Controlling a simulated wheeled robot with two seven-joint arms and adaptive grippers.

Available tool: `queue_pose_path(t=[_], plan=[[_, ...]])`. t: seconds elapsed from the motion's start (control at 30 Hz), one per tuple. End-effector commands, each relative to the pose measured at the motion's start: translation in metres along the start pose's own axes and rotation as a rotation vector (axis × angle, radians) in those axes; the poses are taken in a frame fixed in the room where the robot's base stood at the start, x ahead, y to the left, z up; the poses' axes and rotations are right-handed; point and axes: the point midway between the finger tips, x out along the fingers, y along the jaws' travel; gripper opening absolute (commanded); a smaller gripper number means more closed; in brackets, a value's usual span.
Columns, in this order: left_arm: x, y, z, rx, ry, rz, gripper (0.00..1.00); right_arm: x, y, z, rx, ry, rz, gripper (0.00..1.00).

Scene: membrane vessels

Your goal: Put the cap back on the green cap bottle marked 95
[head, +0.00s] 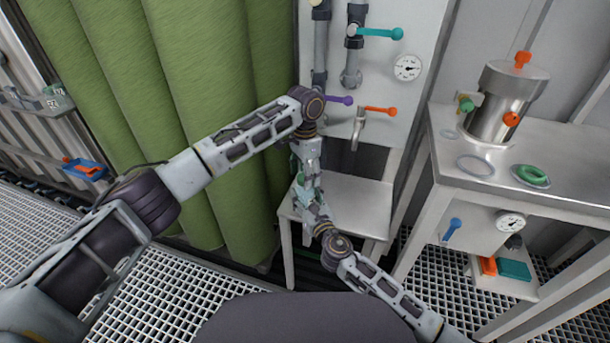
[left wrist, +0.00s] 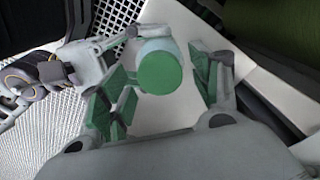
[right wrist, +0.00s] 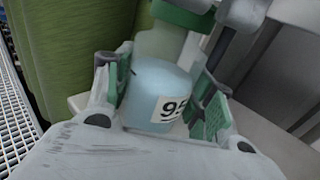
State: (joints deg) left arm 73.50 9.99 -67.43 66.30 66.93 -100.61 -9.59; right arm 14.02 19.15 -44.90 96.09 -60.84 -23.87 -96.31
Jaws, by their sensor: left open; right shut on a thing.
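The bottle (right wrist: 155,88) is pale blue, with a label of which a 9 and part of a second digit show in the right wrist view. My right gripper (head: 312,200) is shut on its body and holds it over the small table. A green cap (left wrist: 160,72) is at the top of the bottle; its rim also shows in the right wrist view (right wrist: 183,13). It appears to sit on the neck, but I cannot tell whether it is tightened. My left gripper (head: 307,168) is open above, its fingers on both sides of the cap and apart from it.
The small table (head: 355,200) stands below, under a wall panel with a tap (head: 357,130) and coloured valve handles. A steel bench (head: 455,160) at the right carries a metal vessel (head: 500,105), a clear ring and a green ring. Green membrane cylinders (head: 190,90) rise behind my left arm.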

Motion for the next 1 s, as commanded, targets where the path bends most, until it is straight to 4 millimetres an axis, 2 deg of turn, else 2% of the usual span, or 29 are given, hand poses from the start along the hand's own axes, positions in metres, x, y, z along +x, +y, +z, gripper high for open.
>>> queue_pose_path(t=[0.43, 1.0], plan=[[-0.037, 0.0, 0.0, 0.0, 0.001, 0.0, 0.63, 0.0, 0.0, 0.0, 0.0, 0.0, 0.0, 0.0], [-0.043, 0.0, 0.0, -0.024, 0.001, -0.001, 0.62, 0.0, 0.0, 0.0, 0.0, 0.0, 0.0, 0.0]])
